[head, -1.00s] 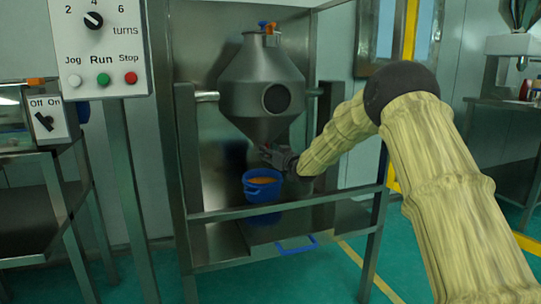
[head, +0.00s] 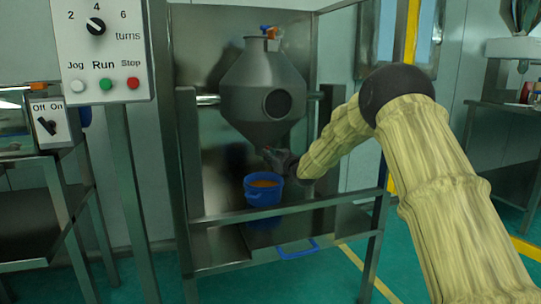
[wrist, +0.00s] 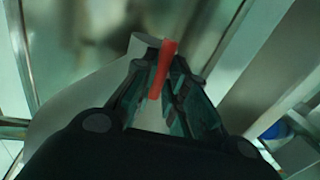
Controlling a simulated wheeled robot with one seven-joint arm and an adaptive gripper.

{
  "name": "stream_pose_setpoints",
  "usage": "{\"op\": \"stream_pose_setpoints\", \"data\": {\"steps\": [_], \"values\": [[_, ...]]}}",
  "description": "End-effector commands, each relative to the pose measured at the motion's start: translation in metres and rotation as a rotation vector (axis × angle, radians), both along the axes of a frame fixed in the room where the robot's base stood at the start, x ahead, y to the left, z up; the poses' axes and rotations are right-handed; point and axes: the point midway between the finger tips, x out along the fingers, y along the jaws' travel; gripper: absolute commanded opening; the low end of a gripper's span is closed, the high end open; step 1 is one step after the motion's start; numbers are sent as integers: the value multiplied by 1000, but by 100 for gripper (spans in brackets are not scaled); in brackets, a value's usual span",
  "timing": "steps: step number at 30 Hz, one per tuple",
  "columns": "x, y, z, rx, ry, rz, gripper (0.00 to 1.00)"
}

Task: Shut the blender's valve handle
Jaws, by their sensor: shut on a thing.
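The grey metal blender (head: 262,88) hangs in its frame in the middle of the head view, its cone pointing down. My gripper (head: 271,156) is at the cone's bottom outlet, reaching in from the right. In the wrist view the red valve handle (wrist: 162,68) stands between the fingers of my gripper (wrist: 163,75), which are shut on it. The pale outlet (wrist: 92,78) shows behind the fingers. In the head view the handle is mostly hidden by my gripper and too small to make out clearly.
A blue bucket (head: 263,194) with orange contents stands below the outlet, close under my gripper. A metal rail (head: 285,208) crosses in front. A control panel (head: 98,50) is at upper left, and an Off/On switch box (head: 47,122) is below it.

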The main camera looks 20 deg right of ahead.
Motion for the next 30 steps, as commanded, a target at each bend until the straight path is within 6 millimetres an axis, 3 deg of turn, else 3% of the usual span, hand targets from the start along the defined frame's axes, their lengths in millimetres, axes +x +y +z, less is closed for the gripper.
{"op": "stream_pose_setpoints", "data": {"steps": [5,30], "values": [[0,-4,9,-112,-4,-8,0],[1,2,11,-902,-35,-18,0]]}}
